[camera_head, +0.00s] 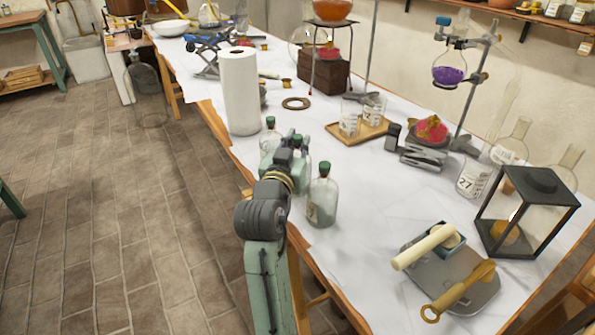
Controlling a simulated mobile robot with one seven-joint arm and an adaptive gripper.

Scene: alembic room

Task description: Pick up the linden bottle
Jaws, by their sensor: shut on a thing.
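Several clear glass bottles with dark green stoppers stand close together at the table's near left edge. One bottle (322,203) is in front, to the right of my wrist, and my gripper is apart from it. Another bottle (269,138) shows behind my wrist to the left. A further bottle (306,172) is right beside my gripper (287,150), partly covered by it. My gripper is shut on a bottle there, though my own arm hides the fingertips. No label is readable, so I cannot tell which bottle is linden.
A paper towel roll (240,92) stands behind the bottles. A wooden tray (366,132) with glass beakers lies farther right. A metal plate (480,290) with a rolling pin-like rod and brass scoop is front right, by a black lantern (533,185). White tablecloth is bare right of the front bottle.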

